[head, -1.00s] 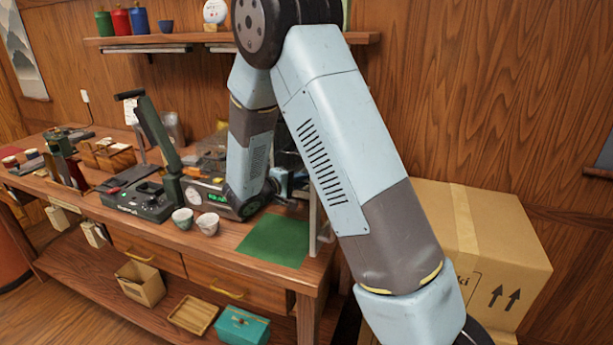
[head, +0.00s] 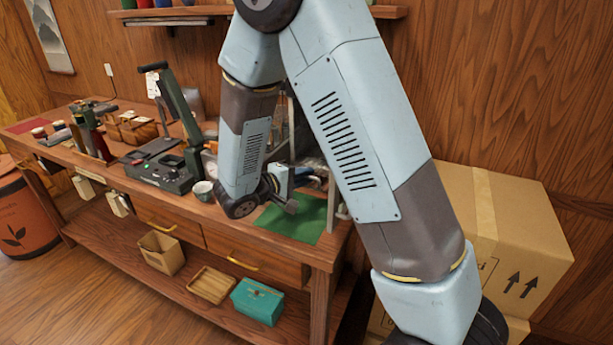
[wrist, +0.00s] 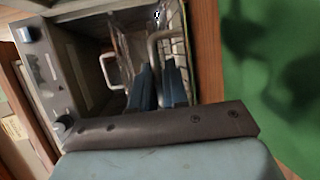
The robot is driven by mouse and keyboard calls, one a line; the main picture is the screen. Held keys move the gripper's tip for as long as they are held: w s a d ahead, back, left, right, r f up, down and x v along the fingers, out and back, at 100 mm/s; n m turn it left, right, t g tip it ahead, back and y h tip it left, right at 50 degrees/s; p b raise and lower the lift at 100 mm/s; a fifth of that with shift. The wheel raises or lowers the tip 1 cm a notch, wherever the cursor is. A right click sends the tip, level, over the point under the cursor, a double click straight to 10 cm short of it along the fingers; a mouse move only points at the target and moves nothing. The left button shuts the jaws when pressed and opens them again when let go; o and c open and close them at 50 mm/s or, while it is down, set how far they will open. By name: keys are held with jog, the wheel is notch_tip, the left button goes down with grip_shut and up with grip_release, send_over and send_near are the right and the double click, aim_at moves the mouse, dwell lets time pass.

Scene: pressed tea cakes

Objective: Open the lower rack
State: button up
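In the wrist view, a boxy appliance (wrist: 72,75) with knobs on its front edge has an open cavity. A pale bracket-like handle (wrist: 109,70) sticks out inside it. A bent metal bar (wrist: 152,48) and a wire rack (wrist: 179,42) lie at the cavity's right side. I cannot tell which rack is the lower one. My gripper (wrist: 160,75) has two blue fingers with a narrow gap between them, close to the bent bar. Contact is unclear. In the head view, my gripper (head: 291,190) is low over the table's right end; my arm hides most of the appliance.
A green mat (head: 322,212) lies at the table's right end, beside a pale upright post (head: 331,192). A white cup (head: 204,190) and a dark lever machine (head: 165,165) stand left of my arm. A cardboard box (head: 515,235) stands on the right.

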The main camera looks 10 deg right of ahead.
jog(key=shift+o, duration=0.5)
jog(key=shift+f, duration=0.1)
jog(key=shift+s+a, duration=0.2)
jog(key=shift+a, duration=0.2)
jog(key=v, duration=1.2)
jog(key=shift+s+a, duration=0.25)
jog(key=shift+a, duration=0.05)
